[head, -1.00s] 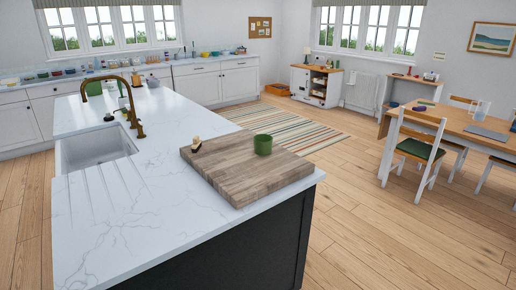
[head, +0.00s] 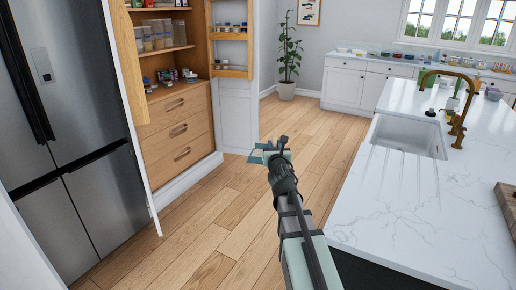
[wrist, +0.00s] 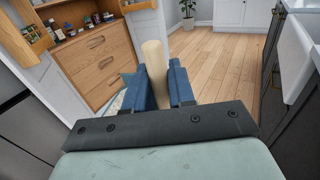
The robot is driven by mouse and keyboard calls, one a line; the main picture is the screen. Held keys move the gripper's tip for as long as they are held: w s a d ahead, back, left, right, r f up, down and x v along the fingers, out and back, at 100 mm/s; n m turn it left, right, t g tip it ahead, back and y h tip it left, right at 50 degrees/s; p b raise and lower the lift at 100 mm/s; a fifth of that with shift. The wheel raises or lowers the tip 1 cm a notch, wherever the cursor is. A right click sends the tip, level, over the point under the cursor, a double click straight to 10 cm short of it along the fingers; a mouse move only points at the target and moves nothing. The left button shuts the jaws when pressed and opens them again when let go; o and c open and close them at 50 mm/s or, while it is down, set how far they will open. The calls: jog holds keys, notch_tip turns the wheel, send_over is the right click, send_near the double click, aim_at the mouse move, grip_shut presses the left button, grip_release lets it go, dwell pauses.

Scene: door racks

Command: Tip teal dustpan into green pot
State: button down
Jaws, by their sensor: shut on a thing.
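My gripper (wrist: 160,80) is shut on a pale wooden handle (wrist: 155,58) that stands between its blue fingers in the wrist view. A small part of the teal dustpan (wrist: 117,104) shows below and left of the fingers. In the head view my gripper (head: 278,148) is out over the wooden floor, with a teal edge of the dustpan (head: 257,156) beside it. The arm hides most of the pan, and I cannot see what lies in it.
An open wooden pantry (head: 178,110) and a steel fridge (head: 60,130) stand at left. The white island worktop (head: 400,215) is at right, with a sink (head: 408,137) and the edge of a wooden board (head: 508,200). The floor between is clear.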

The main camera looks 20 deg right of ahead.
jog(key=s+d+f+m+g+h, duration=0.1)
jog(key=s+d+m+g+h, duration=0.2)
jog(key=d, duration=1.1)
jog(key=s+d+f+m+g+h, duration=0.1)
jog(key=s+d+m+h, duration=0.3)
jog(key=d, duration=1)
jog(key=s+d+r+m+g+h, duration=0.1)
jog(key=s+d+m+g+h, duration=0.5)
jog(key=s+d, duration=0.85)
jog(key=s+d+r+m+g+h, duration=0.1)
jog(key=s+d+m+g, duration=0.2)
jog(key=s+d+g, duration=1.15)
jog(key=shift+s+d+r+m+g+y, duration=1.05)
jog(key=shift+s+d+m+g+y, duration=1.15)
jog(key=shift+s, duration=4.65)
jog(key=shift+s+d+r+m+g+y, duration=1.15)
jog(key=shift+s+d, duration=2)
jog(key=shift+s, duration=3.75)
jog(key=shift+s+d+r+m+g+y, duration=1.2)
jog(key=shift+s+d+m, duration=1.2)
jog(key=shift+s, duration=4.45)
jog(key=shift+w+d+r+n+t+y, duration=1.2)
jog(key=shift+d+r+n, duration=1.15)
jog(key=shift+d+n, duration=2.15)
jog(key=s+a+f+m+g+h, duration=0.1)
jog(key=s+a+f+m+h, duration=0.1)
jog(key=a+m, duration=0.5)
jog(key=shift+s+a+m+g, duration=0.15)
jog(key=shift+a+m+g, duration=0.25)
jog(key=shift+a, duration=0.15)
